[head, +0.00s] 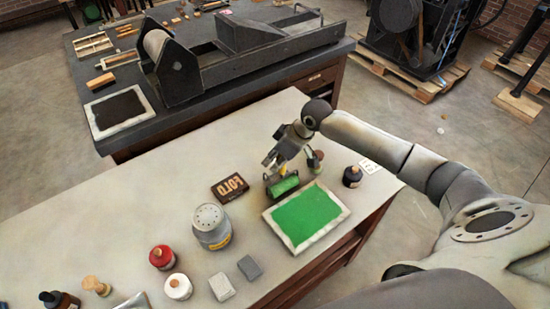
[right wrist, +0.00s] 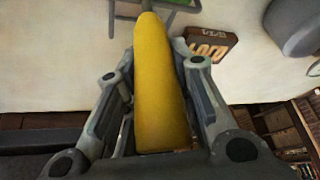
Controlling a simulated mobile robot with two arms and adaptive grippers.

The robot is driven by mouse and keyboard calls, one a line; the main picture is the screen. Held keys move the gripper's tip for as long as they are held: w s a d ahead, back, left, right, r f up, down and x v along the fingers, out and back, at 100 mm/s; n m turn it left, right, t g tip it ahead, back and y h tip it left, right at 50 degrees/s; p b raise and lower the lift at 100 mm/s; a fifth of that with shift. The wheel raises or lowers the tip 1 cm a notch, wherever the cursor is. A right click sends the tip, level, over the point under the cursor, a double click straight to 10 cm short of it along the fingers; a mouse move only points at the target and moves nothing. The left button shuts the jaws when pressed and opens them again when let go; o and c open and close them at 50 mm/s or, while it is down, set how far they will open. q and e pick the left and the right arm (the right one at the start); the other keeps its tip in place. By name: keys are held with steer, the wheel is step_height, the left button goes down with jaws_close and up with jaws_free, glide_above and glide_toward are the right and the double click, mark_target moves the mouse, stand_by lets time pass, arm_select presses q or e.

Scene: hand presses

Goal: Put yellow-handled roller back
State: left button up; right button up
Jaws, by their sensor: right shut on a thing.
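My right gripper (head: 278,165) is shut on the yellow handle of a roller with a green, inked drum (head: 283,186). In the right wrist view the yellow handle (right wrist: 159,95) runs between the two fingers and points away from the palm. The roller is at the far left edge of a pale-framed slab with green ink (head: 307,215). I cannot tell whether the drum touches the bench or hangs just above it. My left gripper is not in view.
A dark lettered type block (head: 230,188) lies left of the roller; a grey can (head: 211,226) stands nearer. A black bottle (head: 352,176) and a white card (head: 370,166) are to the right, with a small handled tool (head: 316,160) behind. The bench's left part (head: 110,205) is clear.

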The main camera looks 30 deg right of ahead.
steer(key=o, duration=1.7)
step_height(320, 180, up, 8)
steer(key=p, duration=0.8)
stand_by(0.6)
